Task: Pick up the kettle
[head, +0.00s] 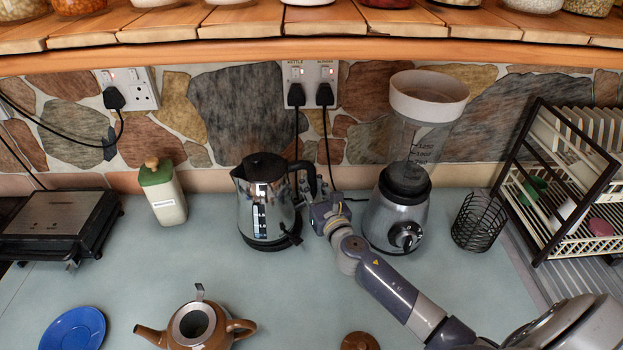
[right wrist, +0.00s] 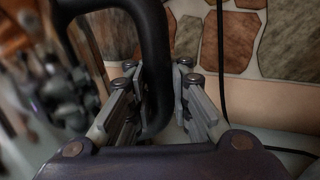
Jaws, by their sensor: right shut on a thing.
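The kettle (head: 262,205) is shiny steel with a black lid, black handle and black base. It stands upright on the counter against the stone wall in the head view. My right gripper (head: 318,208) is at the kettle's right side, by the handle. In the right wrist view the black handle (right wrist: 155,60) passes between the fingers of my right gripper (right wrist: 160,95), which are shut on it. My left gripper is not in view.
A blender (head: 395,215) stands close right of my right gripper. A brown teapot (head: 195,325) sits in front, with a blue plate (head: 73,329) to its left. A green-lidded bottle (head: 163,195) stands left of the kettle. A wooden shelf (head: 300,50) overhangs the counter.

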